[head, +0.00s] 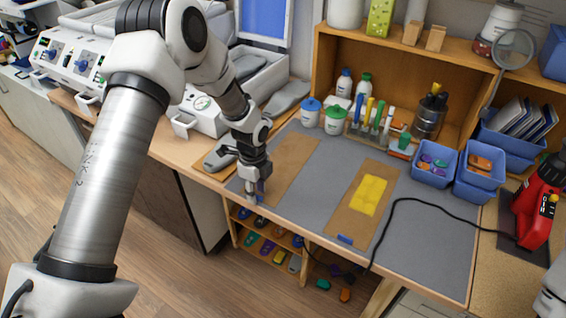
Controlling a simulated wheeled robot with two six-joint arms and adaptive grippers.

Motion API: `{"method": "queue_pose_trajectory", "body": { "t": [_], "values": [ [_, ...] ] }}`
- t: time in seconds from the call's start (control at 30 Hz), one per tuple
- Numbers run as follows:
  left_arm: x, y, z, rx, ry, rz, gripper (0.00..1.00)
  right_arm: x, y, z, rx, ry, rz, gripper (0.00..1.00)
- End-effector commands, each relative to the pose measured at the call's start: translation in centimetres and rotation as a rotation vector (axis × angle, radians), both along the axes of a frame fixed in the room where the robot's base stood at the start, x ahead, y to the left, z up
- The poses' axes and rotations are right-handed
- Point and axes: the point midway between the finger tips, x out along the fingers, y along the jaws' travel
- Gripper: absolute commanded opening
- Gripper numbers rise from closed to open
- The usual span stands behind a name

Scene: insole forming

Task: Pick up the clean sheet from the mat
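A grey mat (320,165) covers much of the workbench top. A plain brown sheet (292,168) lies on its left part, with no mark visible on it. A second brown sheet (348,213) lies to the right, with a yellow patch (369,194) on it and a small blue strip (345,240) at its near end. My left gripper (255,196) points down at the near left end of the plain sheet and hides part of it. A bit of blue shows at its fingers. I cannot tell whether the fingers are closed on anything.
Blue bins (432,164) and a rack of bottles and tools stand along the back. A black cable (425,202) crosses the mat to a red tool (538,205) at right. A white machine (215,95) stands behind my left arm. A shelf with small coloured pieces is below the bench.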

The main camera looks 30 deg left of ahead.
Motion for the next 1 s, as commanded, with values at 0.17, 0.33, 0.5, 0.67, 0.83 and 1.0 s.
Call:
{"method": "queue_pose_trajectory", "body": {
  "t": [0.17,0.33,0.5,0.67,0.83,1.0],
  "values": [
    [0.0,0.0,-0.7,0.0,-0.001,0.0,0.36,0.0,0.0,0.1,0.0,0.001,0.0,0.0],
    [0.0,0.0,-0.7,0.0,-0.001,-0.001,0.08,0.0,0.0,0.1,0.0,0.001,0.0,0.0],
    [0.0,0.0,-0.7,0.0,-0.001,0.0,0.0,0.0,0.0,0.1,0.0,0.001,0.0,0.0],
    [0.0,0.0,-0.7,0.0,-0.001,-0.001,0.0,0.0,0.0,0.1,0.0,0.001,0.0,0.0],
    [0.0,0.0,-0.5,0.0,-0.002,0.0,0.0,0.0,0.0,-0.1,0.0,0.001,0.0,0.0],
    [0.1,0.0,0.7,0.0,-0.004,0.0,0.0,0.0,0.0,-0.7,0.0,0.001,0.0,0.0]
  ]
}}
